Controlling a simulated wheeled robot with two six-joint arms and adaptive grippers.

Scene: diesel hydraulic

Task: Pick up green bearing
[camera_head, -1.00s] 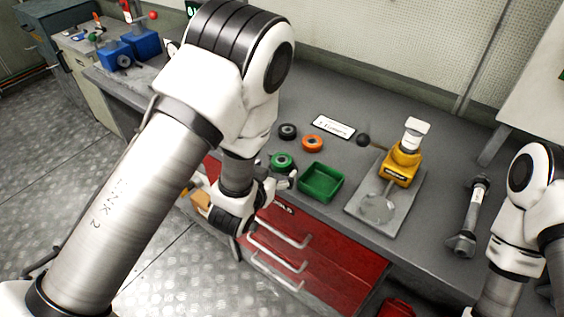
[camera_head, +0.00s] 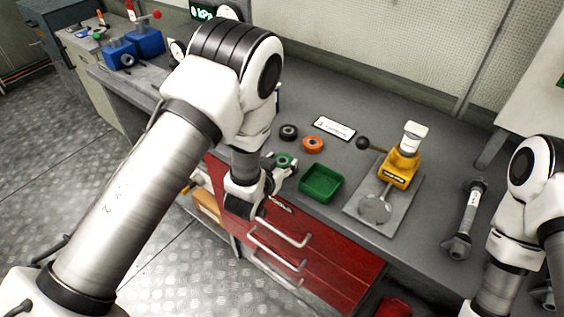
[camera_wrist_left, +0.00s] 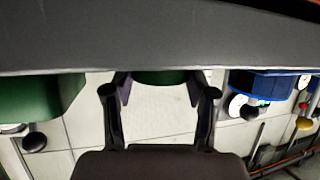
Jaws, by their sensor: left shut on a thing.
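The green bearing (camera_head: 283,159) is a small green ring with a dark centre at the front edge of the grey bench, left of the green tray. My left gripper (camera_head: 284,170) reaches it from the front, and its fingers are shut on the bearing's sides. In the left wrist view the green bearing (camera_wrist_left: 160,77) shows between the two fingertips of the left gripper (camera_wrist_left: 161,88), partly hidden by the dark grey band above. I cannot tell whether it is clear of the bench. My right arm is at the right edge; its gripper is out of view.
A green tray (camera_head: 321,182) stands just right of the bearing. Behind are a black ring (camera_head: 288,132), an orange ring (camera_head: 313,144) and a white label (camera_head: 334,128). A yellow press (camera_head: 401,167) stands further right. Red drawers (camera_head: 300,262) lie below the bench edge.

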